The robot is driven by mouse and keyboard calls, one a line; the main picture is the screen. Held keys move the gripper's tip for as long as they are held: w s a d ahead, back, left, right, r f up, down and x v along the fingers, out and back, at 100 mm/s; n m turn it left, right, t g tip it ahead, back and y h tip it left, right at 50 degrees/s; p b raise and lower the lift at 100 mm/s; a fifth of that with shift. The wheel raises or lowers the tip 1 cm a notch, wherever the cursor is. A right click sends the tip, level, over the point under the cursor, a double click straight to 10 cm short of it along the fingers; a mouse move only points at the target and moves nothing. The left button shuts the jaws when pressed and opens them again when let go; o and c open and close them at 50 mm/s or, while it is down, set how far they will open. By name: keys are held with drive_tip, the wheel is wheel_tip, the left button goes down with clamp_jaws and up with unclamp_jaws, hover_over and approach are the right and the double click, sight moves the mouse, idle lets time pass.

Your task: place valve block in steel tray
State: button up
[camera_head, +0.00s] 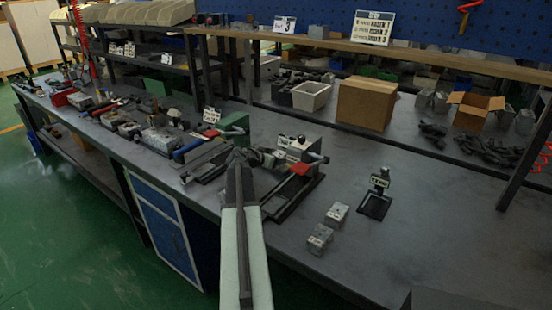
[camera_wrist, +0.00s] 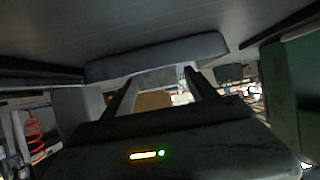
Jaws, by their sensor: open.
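Two small grey metal valve blocks lie on the dark bench top in the head view, one farther back (camera_head: 337,213) and one nearer the front edge (camera_head: 320,238). My gripper (camera_head: 241,158) is over the bench to the left of both blocks, close to the vises. In the wrist view my gripper (camera_wrist: 160,77) has its two dark fingers apart, with no block clearly seen held. A pale grey bar-like part (camera_wrist: 155,55) shows just beyond the fingertips; I cannot tell what it is. I cannot pick out the steel tray with certainty.
A small black stand (camera_head: 374,204) is right of the blocks. A cardboard box (camera_head: 366,103) sits farther back.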

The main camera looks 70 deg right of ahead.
drive_tip(key=p+v, duration=0.5)
drive_tip(key=v, duration=0.7)
drive_tip(key=shift+s+r, duration=0.15)
drive_tip(key=shift+r, duration=0.05)
drive_tip(key=w+a+r+n+t+p, duration=0.2)
drive_tip(key=w+a, duration=0.6)
drive_tip(key=w, duration=0.3)
drive_tip(key=w+a+r+n+t+p, duration=0.1)
drive_tip(key=w+a+n+t+p, duration=0.15)
drive_tip(key=w+a, duration=0.65)
drive_tip(key=w+a+n+t+y+p, duration=0.1)
drive_tip(key=w+a+y+p, duration=0.1)
drive_tip(key=w+a, duration=0.55)
drive_tip(key=w+a+n+t+y+p, duration=0.15)
drive_tip(key=w+a, duration=0.25)
drive_tip(key=a, duration=0.6)
drive_tip(key=a+f+n+y+p, duration=0.1)
drive_tip(key=a+f+n+y, duration=0.15)
drive_tip(key=a, duration=0.85)
drive_tip(key=a+f+n+y+p, duration=0.1)
drive_tip(key=a+n+y, duration=0.15)
drive_tip(key=a, duration=0.85)
drive_tip(key=s+a+f+n+g+y, duration=0.3)
drive_tip(key=s+a+n, duration=0.5)
drive_tip(key=a, duration=0.4)
drive_tip(key=shift+a+n+g+y, duration=0.3)
drive_tip(key=shift+n+y, duration=0.15)
drive_tip(key=shift+n, duration=0.05)
